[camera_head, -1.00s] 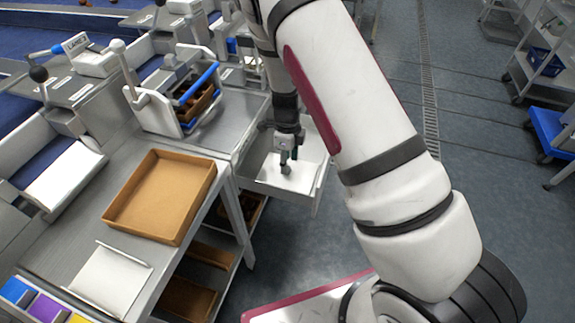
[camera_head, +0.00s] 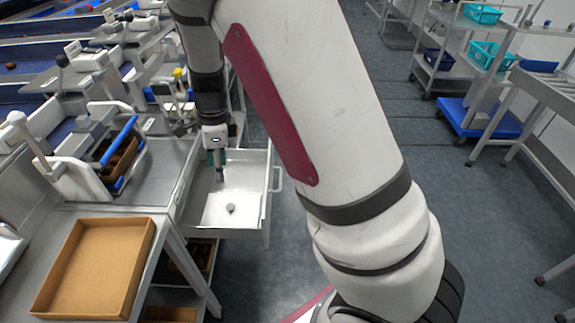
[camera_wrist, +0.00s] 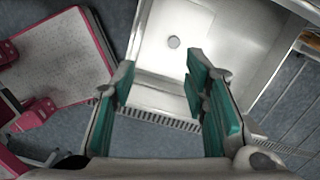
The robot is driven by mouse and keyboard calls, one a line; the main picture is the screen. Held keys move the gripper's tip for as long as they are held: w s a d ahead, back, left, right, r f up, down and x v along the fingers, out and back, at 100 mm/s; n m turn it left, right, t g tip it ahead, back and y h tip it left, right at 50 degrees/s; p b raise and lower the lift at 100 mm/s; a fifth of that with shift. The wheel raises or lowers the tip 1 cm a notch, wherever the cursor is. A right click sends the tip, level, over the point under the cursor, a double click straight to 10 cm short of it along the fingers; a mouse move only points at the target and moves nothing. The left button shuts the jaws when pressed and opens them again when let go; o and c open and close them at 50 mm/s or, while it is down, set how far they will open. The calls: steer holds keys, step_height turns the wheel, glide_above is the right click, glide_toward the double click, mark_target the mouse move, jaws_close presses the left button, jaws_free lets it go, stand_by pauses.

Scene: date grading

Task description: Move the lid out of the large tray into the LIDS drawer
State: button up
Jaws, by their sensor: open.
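The lid (camera_head: 220,212) is a flat white panel with a small round grey knob. It lies in the open drawer (camera_head: 267,192), and its knob (camera_wrist: 174,42) also shows in the wrist view. I cannot read a label on the drawer. My gripper (camera_head: 217,172) is open and empty, above the drawer and apart from the knob. In the wrist view its green-padded fingers (camera_wrist: 160,85) are spread, with the knob beyond their tips. The large brown tray (camera_head: 95,268) on the bench at lower left is empty.
Shelves with brown trays (camera_head: 200,256) are below the bench. Grey floor right of the drawer is clear; carts with teal bins (camera_head: 482,14) stand farther right.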

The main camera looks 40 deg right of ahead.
steer(key=s+r+n+t+y, duration=0.1)
steer(key=s+r+n+t, duration=0.1)
steer(key=s+r+n, duration=1.15)
steer(key=s+d+r+n+h, duration=0.1)
steer(key=s+r+n, duration=0.2)
steer(key=s, duration=0.4)
steer(key=s+d+r+n+t+h, duration=0.1)
steer(key=s+r+n, duration=0.3)
steer(key=s, duration=0.3)
steer(key=shift+d+n, duration=0.3)
steer(key=shift+n, duration=0.25)
